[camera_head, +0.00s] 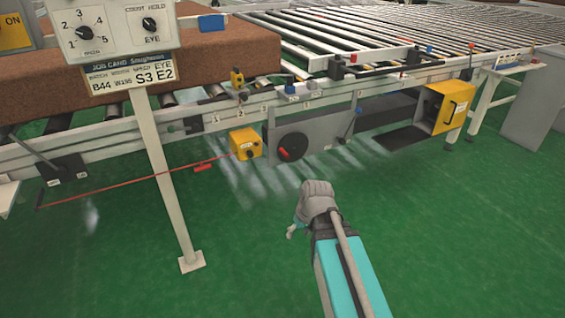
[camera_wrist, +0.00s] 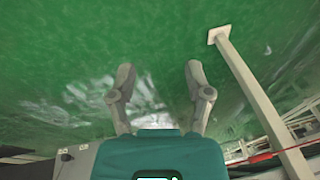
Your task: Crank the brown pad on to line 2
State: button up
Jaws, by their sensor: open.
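The brown pad (camera_head: 130,75) is a thick slab lying on the rollers at the left of the head view; its left end runs out of the picture. A grey housing (camera_head: 325,132) hangs under the conveyor's front rail and bears a round black disc with a red part (camera_head: 292,147), which looks like a crank. The numbers 1, 2 and 3 stand along the rail (camera_head: 228,117). My gripper (camera_wrist: 160,75) has its two fingers apart with only green floor between them. In the head view my wrist is in front of the housing, apart from the disc, and mostly hides the fingers.
A control panel (camera_head: 115,25) with a dial and an EYE switch stands on a post (camera_head: 165,170) at the left. A red cord (camera_head: 110,184) runs low across the front. Yellow boxes (camera_head: 245,143) sit along the rail. A roller conveyor (camera_head: 350,35) extends behind. Green floor is clear around my arm.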

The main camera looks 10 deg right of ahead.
jog(key=w+a+f+n+t+y+b, duration=0.25)
jog(key=w+t+y+b, duration=0.4)
jog(key=w, duration=0.95)
jog(key=w+d+r+m+t+h+b, duration=0.1)
jog(key=w+d+t+h+b, duration=0.2)
jog(key=w+d+t+b, duration=0.6)
jog(key=w+b, duration=0.2)
jog(key=w, duration=0.1)
jog(key=shift+d+r, duration=0.15)
jog(key=shift+r, duration=0.2)
jog(key=shift+w+m, duration=0.1)
jog(key=shift+m, duration=0.15)
jog(key=x, duration=1.3)
jog(key=shift+w, duration=0.4)
